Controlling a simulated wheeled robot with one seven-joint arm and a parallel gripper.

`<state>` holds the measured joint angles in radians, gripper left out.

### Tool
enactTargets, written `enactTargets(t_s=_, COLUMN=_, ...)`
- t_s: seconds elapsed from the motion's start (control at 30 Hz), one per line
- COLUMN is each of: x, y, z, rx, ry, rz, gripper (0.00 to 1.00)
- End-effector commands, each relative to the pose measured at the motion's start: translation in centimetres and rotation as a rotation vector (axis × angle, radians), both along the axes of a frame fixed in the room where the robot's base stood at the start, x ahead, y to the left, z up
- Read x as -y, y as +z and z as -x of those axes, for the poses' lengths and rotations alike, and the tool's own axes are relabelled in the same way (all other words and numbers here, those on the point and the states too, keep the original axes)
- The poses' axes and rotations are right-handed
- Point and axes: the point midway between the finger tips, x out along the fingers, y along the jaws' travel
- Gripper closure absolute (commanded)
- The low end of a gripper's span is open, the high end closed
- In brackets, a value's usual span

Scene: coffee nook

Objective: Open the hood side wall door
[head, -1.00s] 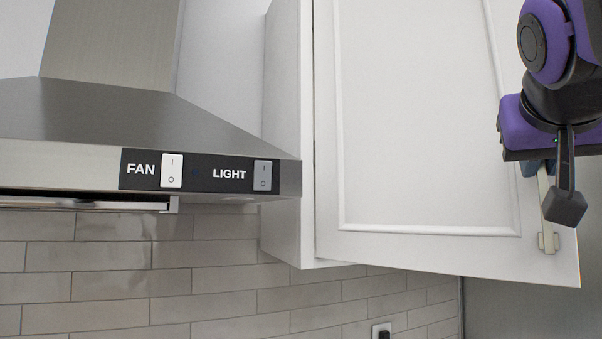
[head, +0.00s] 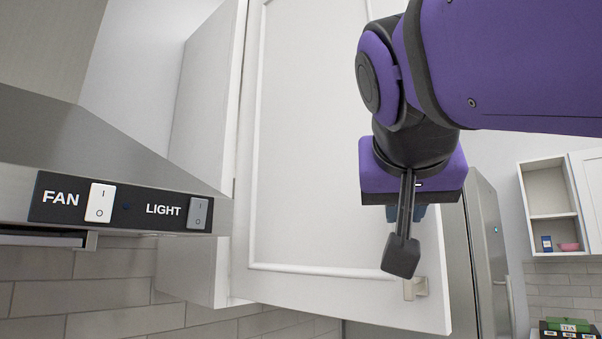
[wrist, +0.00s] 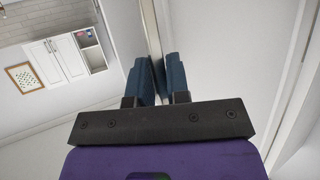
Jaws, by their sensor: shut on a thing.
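The white cabinet door (head: 310,150) beside the range hood stands ajar. It is hinged at its left, and its right edge is swung out from the cabinet body (head: 203,150). A metal bar handle (head: 415,288) is near the door's lower right corner, its upper part hidden behind my gripper. My gripper (head: 420,212) is at the handle with its blue fingers mostly hidden in the head view. In the wrist view my gripper (wrist: 161,80) has its two blue fingers close together on either side of the handle bar (wrist: 151,35).
The steel range hood with fan and light switches (head: 120,205) is at the left. A steel fridge (head: 485,255) stands behind the door at right. An open shelf (head: 552,205) and tea boxes (head: 568,328) are at the far right.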

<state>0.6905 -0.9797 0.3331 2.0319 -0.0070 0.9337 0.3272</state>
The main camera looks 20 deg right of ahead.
Motion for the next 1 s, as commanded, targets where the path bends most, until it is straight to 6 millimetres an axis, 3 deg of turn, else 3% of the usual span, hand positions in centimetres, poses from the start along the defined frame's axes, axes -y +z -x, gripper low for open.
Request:
enactTargets(t_s=0.03, x=-2.0, y=0.7, z=0.4, rx=0.024, ry=0.007, rz=0.040, gripper=1.00)
enactTargets(t_s=0.4, x=-2.1, y=0.7, z=0.4, rx=0.026, ry=0.009, rz=0.041, gripper=1.00)
enactTargets(t_s=0.43, x=-2.1, y=0.7, z=0.4, rx=0.026, ry=0.009, rz=0.041, gripper=0.79)
enactTargets(t_s=0.5, x=-2.1, y=0.7, z=0.4, rx=0.024, ry=0.010, rz=0.041, gripper=0.63)
enactTargets(t_s=0.83, x=-2.2, y=0.7, z=0.6, rx=0.022, ry=0.009, rz=0.041, gripper=0.63)
enactTargets(t_s=1.0, x=-3.1, y=1.4, z=1.9, rx=0.024, ry=0.011, rz=0.039, gripper=0.63)
